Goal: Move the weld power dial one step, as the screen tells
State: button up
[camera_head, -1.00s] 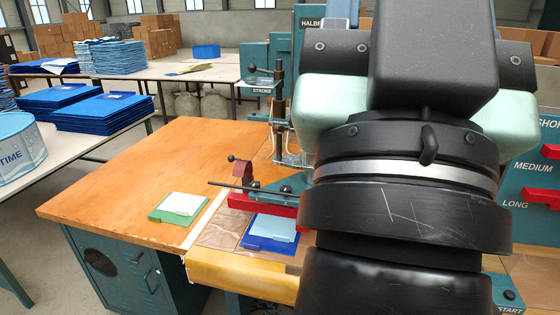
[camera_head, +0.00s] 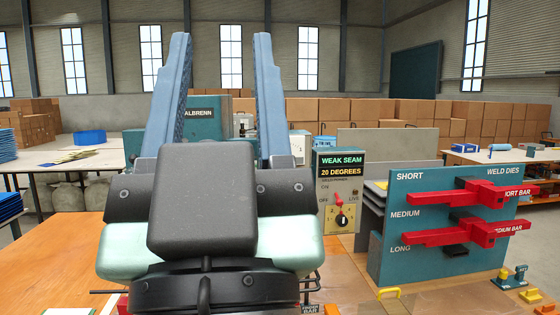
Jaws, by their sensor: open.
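The weld power dial (camera_head: 341,221) is a round black knob with a light pointer, low on the front of a beige control box. The screen (camera_head: 342,166) on top of this box reads "WEAK SEAM" and "20 DEGREES". A lever labelled ON, OFF and LIVE sits between screen and dial. The dial's scale marks are too small to read surely. My gripper (camera_head: 222,95) stands large in the foreground, left of the box, its two blue fingers pointing up and wide apart. Nothing shows between them, and it is apart from the dial.
A teal weld dies rack (camera_head: 440,255) with red bars stands right of the box. Grey panels (camera_head: 388,150) stand behind it. The teal machine labelled "ALBRENN" (camera_head: 198,114) is partly hidden behind my gripper.

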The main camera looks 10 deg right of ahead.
aim_at(342, 220)
jog(key=i+l, duration=0.3)
jog(key=l, duration=0.15)
jog(key=i+l, duration=0.25)
jog(key=l, duration=0.15)
jog(key=i+l, duration=0.3)
jog(key=l, duration=0.15)
jog(key=i+l, duration=0.25)
jog(key=l, duration=0.15)
jog(key=i+l, duration=0.3)
jog(key=l, duration=0.15)
jog(key=i+l, duration=0.25)
jog(key=l, duration=0.15)
jog(key=u, duration=0.05)
